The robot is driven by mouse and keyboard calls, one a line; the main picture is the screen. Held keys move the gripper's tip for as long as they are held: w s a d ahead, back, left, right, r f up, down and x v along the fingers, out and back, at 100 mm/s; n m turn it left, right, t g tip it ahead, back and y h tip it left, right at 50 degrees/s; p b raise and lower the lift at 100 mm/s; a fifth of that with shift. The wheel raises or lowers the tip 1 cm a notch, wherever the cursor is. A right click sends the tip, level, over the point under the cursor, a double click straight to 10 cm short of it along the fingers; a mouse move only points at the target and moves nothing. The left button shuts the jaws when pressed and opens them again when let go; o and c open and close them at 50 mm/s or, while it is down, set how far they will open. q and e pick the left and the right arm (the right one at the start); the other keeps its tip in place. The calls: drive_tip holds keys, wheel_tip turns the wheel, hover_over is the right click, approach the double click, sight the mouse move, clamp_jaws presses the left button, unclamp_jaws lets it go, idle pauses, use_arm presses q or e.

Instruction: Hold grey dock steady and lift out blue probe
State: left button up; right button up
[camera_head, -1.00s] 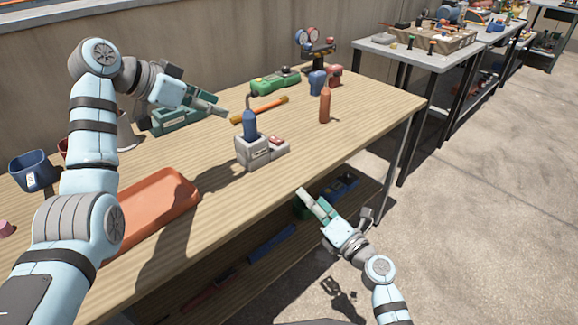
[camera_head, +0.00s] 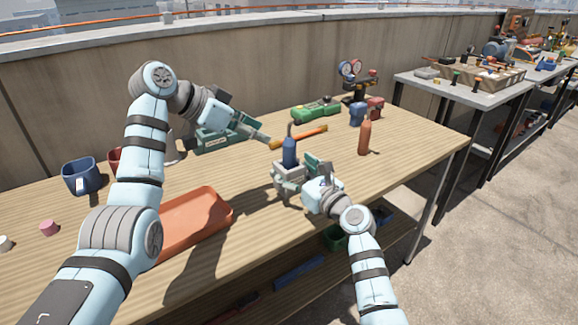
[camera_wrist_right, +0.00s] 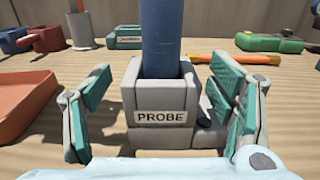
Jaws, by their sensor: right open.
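The grey dock (camera_head: 278,171) stands on the wooden table, partly hidden by my right gripper in the head view. In the right wrist view the dock (camera_wrist_right: 158,98) faces me with its PROBE label. The blue probe (camera_head: 289,154) stands upright in the dock; it also rises in the right wrist view (camera_wrist_right: 160,38).
An orange tray (camera_head: 190,222) lies at the front left. Behind the dock are an orange-handled tool (camera_head: 300,136) and a green tool (camera_head: 316,110). A red-orange bottle (camera_head: 365,138) stands to the right. A blue mug (camera_head: 81,177) is at the far left.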

sight(289, 137)
drive_tip(key=shift+x, duration=1.05)
drive_tip(key=c, duration=1.4)
use_arm(q)
drive_tip(key=shift+o, duration=1.2)
use_arm(e)
drive_tip(key=shift+c, duration=0.3)
drive_tip(key=shift+d, duration=0.1)
drive_tip(key=shift+f, duration=0.1)
use_arm(q)
drive_tip(key=f+t+h, duration=0.1)
drive_tip(key=t, duration=0.1)
drive_tip(key=s+n+t+h, duration=0.1)
drive_tip(key=t, duration=0.1)
drive_tip(key=s+f+n+t+h, duration=0.1)
drive_tip(key=t+h, duration=0.1)
drive_tip(key=shift+s+a+f+t, duration=0.2)
drive_tip(key=shift+s+f+t, duration=0.05)
drive_tip(key=shift+f+t, duration=0.15)
drive_tip(key=x, duration=1.1)
drive_tip(key=shift+d+f, duration=0.15)
drive_tip(key=shift+f, duration=0.05)
drive_tip(key=shift+c, duration=0.2)
